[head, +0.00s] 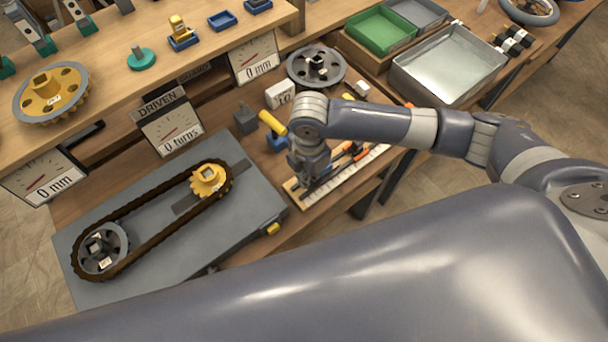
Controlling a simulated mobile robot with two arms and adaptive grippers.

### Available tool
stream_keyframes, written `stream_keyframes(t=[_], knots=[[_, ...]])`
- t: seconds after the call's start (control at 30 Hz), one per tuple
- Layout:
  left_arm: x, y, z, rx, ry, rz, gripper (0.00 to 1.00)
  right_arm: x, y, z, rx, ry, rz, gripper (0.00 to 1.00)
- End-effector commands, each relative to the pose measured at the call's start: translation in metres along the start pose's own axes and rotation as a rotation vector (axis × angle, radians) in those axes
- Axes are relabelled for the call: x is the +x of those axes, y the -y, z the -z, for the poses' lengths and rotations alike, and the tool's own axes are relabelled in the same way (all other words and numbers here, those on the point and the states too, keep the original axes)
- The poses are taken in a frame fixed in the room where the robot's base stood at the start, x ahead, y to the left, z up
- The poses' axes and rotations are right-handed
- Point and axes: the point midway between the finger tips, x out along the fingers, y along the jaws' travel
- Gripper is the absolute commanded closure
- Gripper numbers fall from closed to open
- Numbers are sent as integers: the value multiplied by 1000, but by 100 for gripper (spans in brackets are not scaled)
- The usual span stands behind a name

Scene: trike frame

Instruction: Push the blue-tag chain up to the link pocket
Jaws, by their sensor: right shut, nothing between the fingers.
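A dark brown chain (155,206) loops around a yellow sprocket (208,179) and a grey sprocket (99,249) on the grey plate (235,203). I cannot make out a blue tag on it. My right gripper (304,186) points down, shut and empty, at the left part of a wooden strip with a white scale (345,174). It hides part of that strip, and I cannot tell whether it touches anything there. Orange and black pieces (357,151) lie along the strip. I cannot pick out the link pocket. My left gripper is out of view.
A yellow-handled tool (272,124) and a grey block (245,120) stand behind my right gripper. A grey metal tray (449,65) and a green bin (381,31) sit at the back right.

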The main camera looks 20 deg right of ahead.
Motion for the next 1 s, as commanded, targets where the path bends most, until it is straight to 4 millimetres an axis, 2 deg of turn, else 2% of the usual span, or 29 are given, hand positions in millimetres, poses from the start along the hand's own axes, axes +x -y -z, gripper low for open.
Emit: stream_keyframes(t=[0.23,0.43,0.6,1.0], knots=[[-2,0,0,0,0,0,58,-1,0,-2,2,1,1,100],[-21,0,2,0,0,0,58,-4,1,-28,6,2,5,100],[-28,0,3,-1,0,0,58,-2,0,-44,3,0,2,100],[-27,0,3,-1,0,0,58,0,0,-45,1,-1,1,100]])
